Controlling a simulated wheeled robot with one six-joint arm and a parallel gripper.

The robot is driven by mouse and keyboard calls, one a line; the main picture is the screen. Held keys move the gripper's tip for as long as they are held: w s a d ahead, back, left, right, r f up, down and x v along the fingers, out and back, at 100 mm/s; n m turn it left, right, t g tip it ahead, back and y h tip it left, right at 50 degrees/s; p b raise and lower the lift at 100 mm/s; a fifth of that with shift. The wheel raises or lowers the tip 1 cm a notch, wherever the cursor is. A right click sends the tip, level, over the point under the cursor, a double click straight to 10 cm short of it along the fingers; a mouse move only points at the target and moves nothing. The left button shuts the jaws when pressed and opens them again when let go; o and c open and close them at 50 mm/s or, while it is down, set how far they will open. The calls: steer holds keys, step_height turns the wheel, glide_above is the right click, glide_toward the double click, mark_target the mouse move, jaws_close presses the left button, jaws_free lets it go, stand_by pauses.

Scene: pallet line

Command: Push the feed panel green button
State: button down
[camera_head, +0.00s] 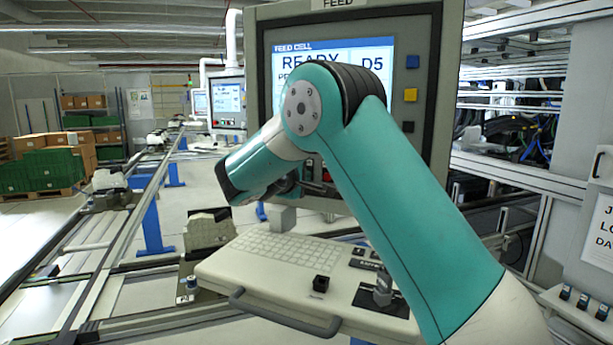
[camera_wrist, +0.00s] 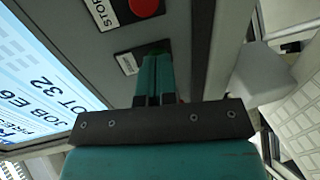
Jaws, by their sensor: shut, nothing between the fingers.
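The feed panel (camera_head: 425,130) stands behind my arm, with a lit screen (camera_head: 330,55) reading READY and D5. In the wrist view my gripper (camera_wrist: 155,58) is shut and empty, its teal fingers pointing at the panel face. The fingertips are at a small label plate (camera_wrist: 128,63), below the red button (camera_wrist: 146,7) with its STOP label. A dark green edge shows right at the fingertips; the green button is mostly hidden behind them, and I cannot tell whether they touch it. In the head view my arm covers the lower panel.
A keyboard shelf (camera_head: 255,272) with a front handle juts out below the panel. Blue (camera_head: 412,61), yellow (camera_head: 410,95) and black (camera_head: 408,127) buttons line the panel's right side. A conveyor (camera_head: 95,265) runs at left; a cabinet with cables stands at right.

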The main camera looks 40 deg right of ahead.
steer(key=shift+w+d, duration=0.2)
steer(key=shift+d, duration=0.15)
steer(key=shift+s+a, duration=0.1)
steer(key=shift+a, duration=0.05)
steer(key=shift+f+b+v, duration=0.25)
steer(key=shift+v, duration=0.9)
steer(key=shift+f+b+v, duration=0.2)
steer(key=shift+b+v, duration=0.05)
steer(key=shift+v, duration=0.95)
